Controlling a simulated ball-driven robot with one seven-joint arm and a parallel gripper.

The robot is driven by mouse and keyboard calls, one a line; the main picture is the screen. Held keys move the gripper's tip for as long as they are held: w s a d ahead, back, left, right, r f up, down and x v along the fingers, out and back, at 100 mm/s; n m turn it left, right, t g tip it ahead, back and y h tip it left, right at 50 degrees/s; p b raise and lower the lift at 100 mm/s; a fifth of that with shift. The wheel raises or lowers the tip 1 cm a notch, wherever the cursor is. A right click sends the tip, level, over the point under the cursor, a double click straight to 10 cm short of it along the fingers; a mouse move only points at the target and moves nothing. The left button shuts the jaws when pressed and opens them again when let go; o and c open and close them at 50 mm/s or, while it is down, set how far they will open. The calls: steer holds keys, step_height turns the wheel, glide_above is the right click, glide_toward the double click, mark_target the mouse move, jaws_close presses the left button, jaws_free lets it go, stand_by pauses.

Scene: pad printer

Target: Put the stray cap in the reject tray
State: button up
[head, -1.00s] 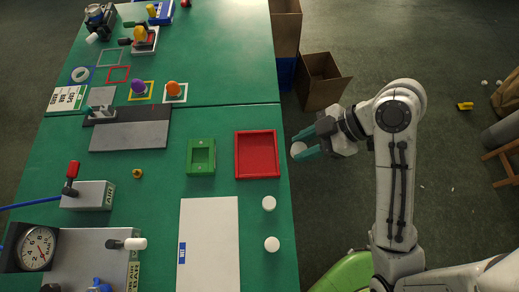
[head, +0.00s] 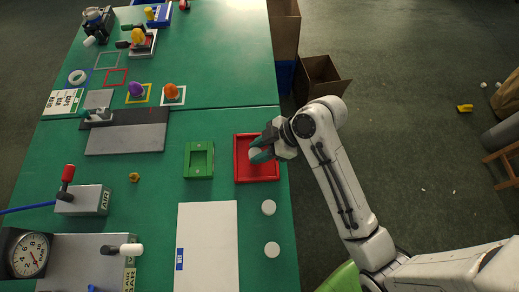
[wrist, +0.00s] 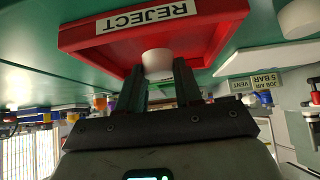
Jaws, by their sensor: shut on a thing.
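The stray cap is a white round cap (head: 255,154), held between the fingertips of my gripper (head: 262,150). My gripper is shut on it, and the fingers hide part of it in the head view. The reject tray is a red square tray (head: 243,178) near the table's right edge; in the head view the cap appears over its upper middle. In the wrist view the cap (wrist: 157,62) sits between the two dark green fingers (wrist: 158,80), in front of the tray wall with the REJECT label (wrist: 148,18). I cannot tell whether the cap touches the tray.
Two other white caps (head: 268,207) lie on the green table below the tray. A green fixture (head: 199,159) stands left of the tray, and a white board (head: 207,245) lies below it. Cardboard boxes (head: 322,80) stand on the floor beyond the table edge.

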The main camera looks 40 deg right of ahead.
steer(key=shift+f, duration=0.45)
steer(key=shift+f, duration=0.1)
steer(key=o, duration=1)
steer(key=p+v, duration=0.1)
steer(key=v, duration=1.1)
steer(key=s+f+m+g+h, duration=0.1)
steer(key=s+f+m+h, duration=0.1)
steer(key=s+f+m, duration=0.1)
steer(key=s+f+m+g+h, duration=0.1)
steer(key=s+f+m+h, duration=0.1)
steer(key=s+f+m, duration=0.1)
steer(key=s+f+m+g+h, duration=0.1)
steer(key=s+f+m+h, duration=0.1)
steer(key=s+f+m, duration=0.2)
steer(key=shift+s+d+m+g+h, duration=0.35)
steer(key=shift+s+m+g+h, duration=0.05)
steer(key=shift+s+m, duration=0.25)
